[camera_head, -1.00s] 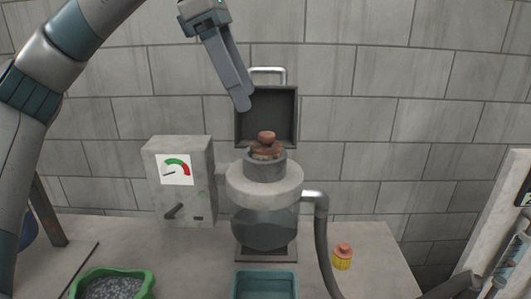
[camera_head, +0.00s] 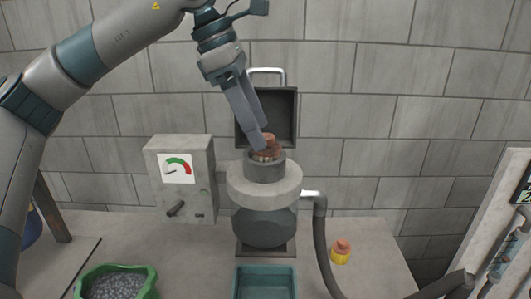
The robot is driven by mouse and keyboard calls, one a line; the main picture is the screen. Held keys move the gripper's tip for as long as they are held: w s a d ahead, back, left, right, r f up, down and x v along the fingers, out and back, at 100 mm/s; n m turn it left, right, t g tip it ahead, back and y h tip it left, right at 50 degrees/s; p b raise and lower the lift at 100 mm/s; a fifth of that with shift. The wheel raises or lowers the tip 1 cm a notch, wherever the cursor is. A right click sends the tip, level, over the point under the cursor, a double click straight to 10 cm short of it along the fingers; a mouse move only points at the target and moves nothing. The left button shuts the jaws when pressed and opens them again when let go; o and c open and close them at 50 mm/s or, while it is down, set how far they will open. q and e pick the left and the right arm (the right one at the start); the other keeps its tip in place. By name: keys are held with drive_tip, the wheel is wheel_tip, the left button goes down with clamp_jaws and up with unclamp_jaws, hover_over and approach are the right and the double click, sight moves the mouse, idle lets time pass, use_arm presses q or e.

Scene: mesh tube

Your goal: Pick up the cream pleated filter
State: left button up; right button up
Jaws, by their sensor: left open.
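A pleated filter (camera_head: 265,157) with a reddish-brown knobbed cap sits in the round grey collar on top of the vessel (camera_head: 264,190). Its pleats look cream and brown, and only its top shows above the rim. My left gripper (camera_head: 262,143) comes down from above, its fingers tilted, with the tips at the filter's cap. It is open, and I cannot tell whether the fingers touch the cap. The fingers hide part of the cap. A small yellow piece with an orange cap (camera_head: 341,252) stands on the bench at the right. My right gripper is not in view.
A raised dark lid (camera_head: 284,107) stands behind the collar, close to my left fingers. A gauge box (camera_head: 180,180) is at left. A grey hose (camera_head: 320,240) curves down at right. A teal tray (camera_head: 265,270) and green gravel bowl (camera_head: 150,285) are in front.

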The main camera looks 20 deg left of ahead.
sight(266, 154)
use_arm(q)
drive_tip(key=shift+p+x, duration=0.45)
drive_tip(key=shift+x, duration=1.1)
drive_tip(key=c, duration=1.1)
